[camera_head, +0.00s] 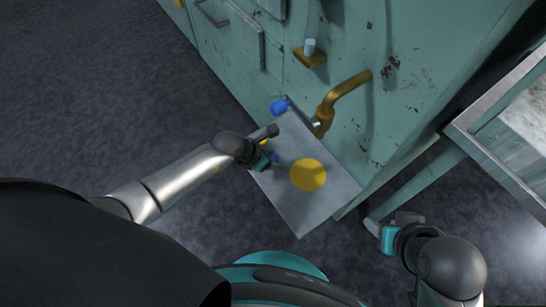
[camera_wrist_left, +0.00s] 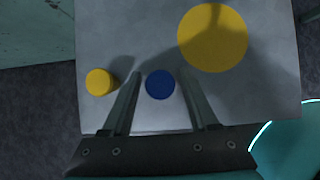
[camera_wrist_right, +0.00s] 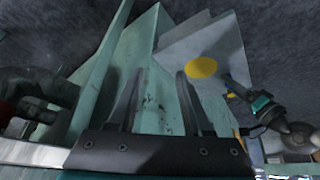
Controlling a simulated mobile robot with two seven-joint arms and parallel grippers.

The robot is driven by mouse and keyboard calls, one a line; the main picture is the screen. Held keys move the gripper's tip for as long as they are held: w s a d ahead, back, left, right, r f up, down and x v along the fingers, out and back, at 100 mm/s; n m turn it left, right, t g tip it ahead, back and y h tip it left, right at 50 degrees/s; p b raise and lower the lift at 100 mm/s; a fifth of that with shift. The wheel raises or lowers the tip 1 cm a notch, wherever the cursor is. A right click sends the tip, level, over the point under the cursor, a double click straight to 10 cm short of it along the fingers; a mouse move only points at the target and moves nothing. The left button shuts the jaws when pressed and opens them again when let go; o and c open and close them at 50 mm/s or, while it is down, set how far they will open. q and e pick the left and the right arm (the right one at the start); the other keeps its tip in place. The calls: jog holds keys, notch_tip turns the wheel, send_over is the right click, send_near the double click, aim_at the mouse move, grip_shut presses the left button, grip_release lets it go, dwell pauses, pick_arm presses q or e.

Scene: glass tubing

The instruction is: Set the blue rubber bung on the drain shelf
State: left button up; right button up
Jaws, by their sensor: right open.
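The blue rubber bung (camera_wrist_left: 160,84) shows as a round blue top over the grey shelf plate (camera_wrist_left: 140,25) in the left wrist view. In the head view only a bit of its blue (camera_head: 275,158) shows beside my left gripper (camera_head: 268,148). My left gripper is open above the plate. The bung lies between its fingers in the wrist picture, with a gap to each; I cannot tell their height difference. A flat yellow disc (camera_head: 308,175) marks the plate (camera_head: 300,218). My right gripper (camera_head: 377,227) is open and empty, off the plate to the right.
A yellow cylindrical piece (camera_wrist_left: 100,82) stands on the plate left of the bung. A brass tap (camera_head: 345,92) and a blue knob (camera_head: 279,106) are at the plate's far edge, against the green cabinet (camera_head: 420,80). A green-legged table (camera_head: 500,130) stands right.

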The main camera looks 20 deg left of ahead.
aim_at(273, 158)
pick_arm(q)
jog(key=shift+o, duration=0.6)
jog(key=shift+r, duration=0.1)
jog(key=shift+s+a+r, duration=0.1)
jog(key=shift+r, duration=0.1)
jog(key=p+v, duration=0.3)
jog(key=v, duration=0.1)
jog(key=shift+s+a+r+p, duration=0.1)
jog(key=shift+s+r+p, duration=0.05)
jog(key=shift+r+p, duration=0.2)
jog(key=p+v, duration=0.3)
jog(key=v, duration=0.3)
jog(key=shift+s+r, duration=0.15)
jog(key=shift+r, duration=0.15)
pick_arm(e)
jog(key=s+d+f+g, duration=0.1)
jog(key=s+f, duration=0.3)
jog(key=f, duration=0.9)
jog(key=shift+f+g, duration=0.4)
jog(key=shift+g, duration=0.5)
pick_arm(q)
jog(key=shift+a, duration=0.1)
